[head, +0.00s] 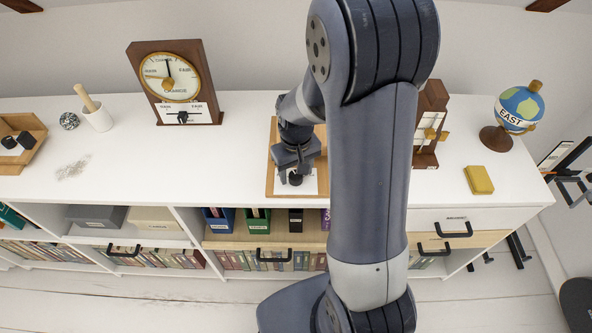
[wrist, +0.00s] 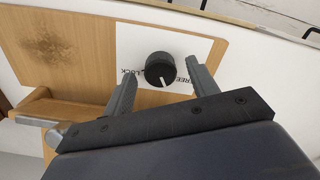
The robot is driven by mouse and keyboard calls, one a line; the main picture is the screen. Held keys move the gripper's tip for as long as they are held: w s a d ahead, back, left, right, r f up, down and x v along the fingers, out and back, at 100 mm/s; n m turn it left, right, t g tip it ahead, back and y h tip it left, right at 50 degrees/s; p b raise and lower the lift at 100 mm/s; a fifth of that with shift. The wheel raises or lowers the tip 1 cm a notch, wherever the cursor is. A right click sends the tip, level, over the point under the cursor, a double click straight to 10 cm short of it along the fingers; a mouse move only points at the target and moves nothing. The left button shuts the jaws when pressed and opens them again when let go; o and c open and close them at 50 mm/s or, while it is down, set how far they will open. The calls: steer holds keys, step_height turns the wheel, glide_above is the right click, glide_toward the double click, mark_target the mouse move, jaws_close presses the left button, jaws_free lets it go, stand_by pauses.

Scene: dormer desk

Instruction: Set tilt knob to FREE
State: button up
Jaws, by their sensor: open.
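The tilt knob is a round black knob (wrist: 160,68) on a white label plate (wrist: 150,42), which is fixed to a wooden board (wrist: 88,28). Its white pointer line points down in the wrist view, toward my gripper. LOCK is printed left of the knob and FREE right of it, partly covered by a finger. My gripper (wrist: 161,78) is open, with one finger on each side of the knob and a visible gap on the left; contact on the right cannot be told. In the head view the knob (head: 295,179) shows below my gripper (head: 296,168).
The white cabinet top (head: 220,160) holds a barometer-like dial (head: 172,80), a pestle cup (head: 97,117), a wooden tray (head: 30,140), a brown wooden instrument (head: 428,120), a globe (head: 519,106) and a yellow block (head: 478,180).

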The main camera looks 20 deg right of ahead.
mark_target(296, 175)
step_height(296, 175, up, 10)
steer(key=shift+r, duration=0.25)
stand_by(0.4)
